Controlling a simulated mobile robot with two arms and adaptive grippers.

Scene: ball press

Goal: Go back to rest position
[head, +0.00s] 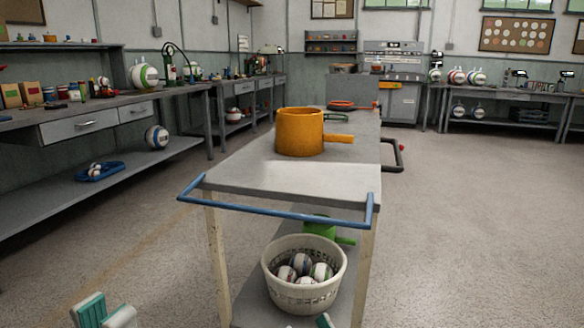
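My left gripper (104,313) shows at the bottom left edge, with teal and white fingers. Its fingers look apart, with nothing seen between them, and it is over the floor left of the cart (280,180). Only a small teal and white tip of my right gripper (323,321) shows at the bottom edge, in front of the white basket; the rest is out of frame. The orange pot (300,132) stands on the cart top, its handle pointing right. Neither gripper touches it.
The white basket (304,292) on the cart's lower shelf holds several balls, with a green object (318,228) behind it. The cart has a blue front rail (270,211). A workbench (70,120) lines the left wall. The floor on the right is clear.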

